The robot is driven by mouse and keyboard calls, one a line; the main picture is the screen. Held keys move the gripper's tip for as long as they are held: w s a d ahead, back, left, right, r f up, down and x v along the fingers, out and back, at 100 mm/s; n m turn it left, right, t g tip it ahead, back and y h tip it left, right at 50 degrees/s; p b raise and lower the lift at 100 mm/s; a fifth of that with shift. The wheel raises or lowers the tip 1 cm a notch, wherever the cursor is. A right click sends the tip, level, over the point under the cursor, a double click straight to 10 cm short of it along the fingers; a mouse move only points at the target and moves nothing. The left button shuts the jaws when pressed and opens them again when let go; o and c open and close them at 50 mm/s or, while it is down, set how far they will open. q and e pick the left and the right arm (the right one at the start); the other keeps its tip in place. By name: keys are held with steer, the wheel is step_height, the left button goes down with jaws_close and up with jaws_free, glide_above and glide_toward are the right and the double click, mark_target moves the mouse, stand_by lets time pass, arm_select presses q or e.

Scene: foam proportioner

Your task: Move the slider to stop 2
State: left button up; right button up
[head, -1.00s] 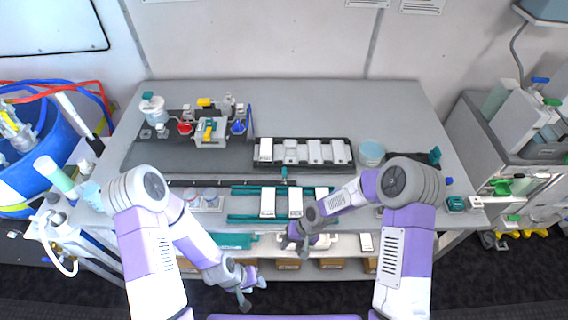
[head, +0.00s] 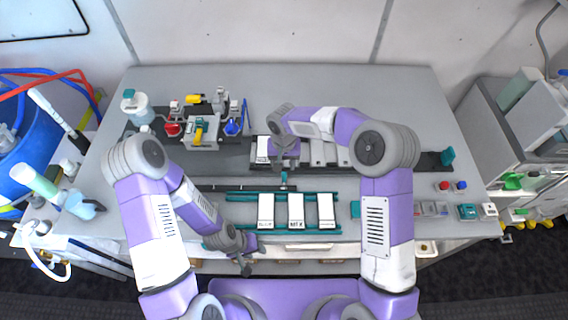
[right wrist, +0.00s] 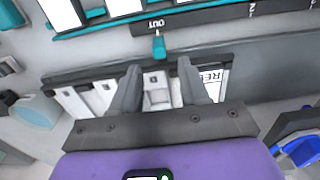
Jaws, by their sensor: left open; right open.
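The slider's teal tab (head: 284,178) stands on a dark rail (head: 225,187) across the middle of the bench. In the right wrist view the tab (right wrist: 158,47) sits beside the upside-down word OUT on the rail (right wrist: 205,20); a mark like 2 shows further right. My right gripper (head: 285,158) is open above the rack of white blocks, just behind the tab. In the right wrist view its fingers (right wrist: 157,72) straddle a white block's line, with the tab beyond the tips; I see no contact. My left gripper (head: 246,263) is open and empty near the bench's front edge.
The black rack (right wrist: 95,71) holds white blocks under my right gripper. Three white cards (head: 296,210) lie across teal rails in front of the slider. A fixture with red and blue funnels (head: 200,132) stands at the back left. The bench's back strip (head: 300,85) is clear.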

mark_target(284, 173)
steer(key=f, duration=0.7)
steer(key=shift+s+f+p, duration=0.1)
steer(key=shift+s+p, duration=0.1)
steer(key=shift+p, duration=0.15)
jaws_close()
